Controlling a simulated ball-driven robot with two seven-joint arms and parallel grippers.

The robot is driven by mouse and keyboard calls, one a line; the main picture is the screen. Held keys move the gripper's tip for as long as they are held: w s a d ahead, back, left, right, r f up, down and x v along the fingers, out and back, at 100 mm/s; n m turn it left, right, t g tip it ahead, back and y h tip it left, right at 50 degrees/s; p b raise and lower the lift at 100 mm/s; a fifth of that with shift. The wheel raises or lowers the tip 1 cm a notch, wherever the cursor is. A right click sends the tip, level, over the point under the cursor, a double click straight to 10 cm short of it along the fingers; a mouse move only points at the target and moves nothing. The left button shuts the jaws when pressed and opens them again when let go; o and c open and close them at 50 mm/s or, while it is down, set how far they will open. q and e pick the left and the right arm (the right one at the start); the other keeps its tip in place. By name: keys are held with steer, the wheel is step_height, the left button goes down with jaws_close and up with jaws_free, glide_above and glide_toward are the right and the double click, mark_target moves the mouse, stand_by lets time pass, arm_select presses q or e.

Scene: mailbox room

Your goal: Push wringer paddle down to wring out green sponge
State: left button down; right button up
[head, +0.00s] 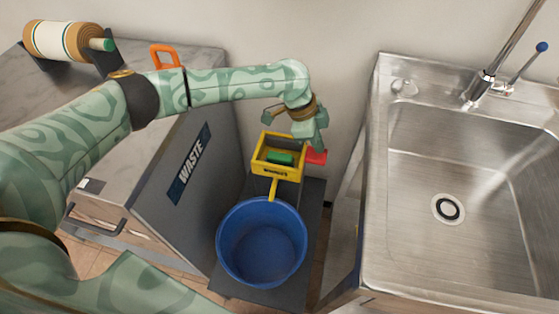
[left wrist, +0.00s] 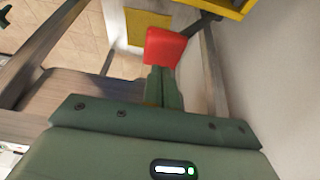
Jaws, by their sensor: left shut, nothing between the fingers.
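The yellow wringer (head: 278,171) stands behind the blue bucket (head: 262,240), between the waste cabinet and the sink. The green sponge (head: 280,158) lies inside the wringer. The red wringer paddle (head: 316,156) sticks out at the wringer's right side. My left gripper (head: 319,146) is shut and empty, just above the paddle. In the left wrist view, the red paddle (left wrist: 165,47) shows right beyond the shut fingertips (left wrist: 162,72). I cannot tell whether they touch it. A corner of the yellow wringer (left wrist: 232,8) shows at the top right there. My right gripper is not in view.
The grey waste cabinet (head: 165,195) stands left of the bucket. On its top are an orange handle-shaped object (head: 165,54) and a paper-towel-like roll (head: 62,40). The steel sink (head: 470,150) is at the right. The wall is close behind the wringer.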

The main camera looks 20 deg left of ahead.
mark_target(316, 156)
arm_select(q)
steer(key=shift+f, duration=0.1)
stand_by(0.4)
steer(key=shift+s+f+b, duration=0.1)
steer(key=shift+f+b, duration=0.35)
steer(key=shift+f, duration=0.6)
steer(key=shift+s+a+f, duration=0.1)
steer(key=shift+f, duration=0.05)
steer(key=shift+s+f, duration=0.35)
steer(key=shift+w, duration=0.1)
